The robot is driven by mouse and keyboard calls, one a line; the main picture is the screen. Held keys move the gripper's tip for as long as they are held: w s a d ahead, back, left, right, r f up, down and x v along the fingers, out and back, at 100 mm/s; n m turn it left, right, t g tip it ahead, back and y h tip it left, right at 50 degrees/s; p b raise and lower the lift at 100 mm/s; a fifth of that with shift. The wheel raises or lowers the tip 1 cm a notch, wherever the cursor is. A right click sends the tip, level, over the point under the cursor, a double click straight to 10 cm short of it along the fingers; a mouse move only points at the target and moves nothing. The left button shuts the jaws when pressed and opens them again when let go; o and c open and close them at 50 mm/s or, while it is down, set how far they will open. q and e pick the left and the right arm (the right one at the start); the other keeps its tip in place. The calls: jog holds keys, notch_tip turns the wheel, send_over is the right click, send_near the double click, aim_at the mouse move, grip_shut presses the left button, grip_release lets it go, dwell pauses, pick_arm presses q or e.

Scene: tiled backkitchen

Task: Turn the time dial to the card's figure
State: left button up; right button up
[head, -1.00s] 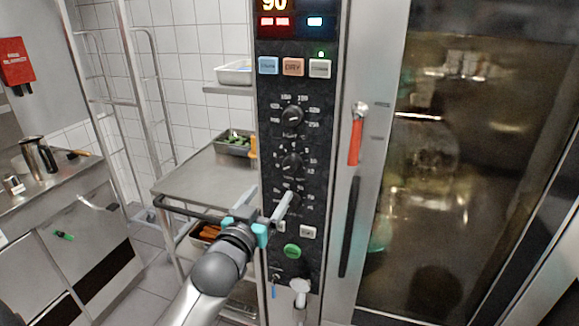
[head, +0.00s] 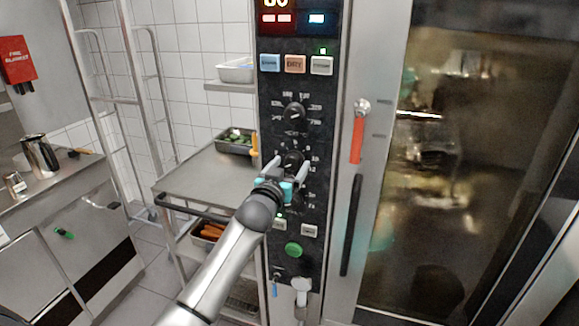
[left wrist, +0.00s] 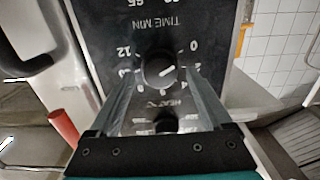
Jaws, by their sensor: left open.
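The time dial (head: 292,158) is the middle black knob on the oven's dark control panel. In the left wrist view, the time dial (left wrist: 158,71) appears upside down with figures around it and "TIME MIN" beside it; its white mark points right and slightly up, near the low figures. My left gripper (head: 287,168) is open, its fingers on either side of the dial. The left wrist view also shows the left gripper (left wrist: 161,76) flanking the knob, with gaps visible; contact cannot be told. I cannot make out a card. My right gripper is not in view.
The heat dial (head: 295,113) is above, and a green button (head: 293,250) is below. A steel trolley (head: 190,172) with trays is to the left.

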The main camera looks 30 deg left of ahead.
pick_arm(q)
jog(key=shift+w, duration=0.1)
grip_shut()
dwell(0.8)
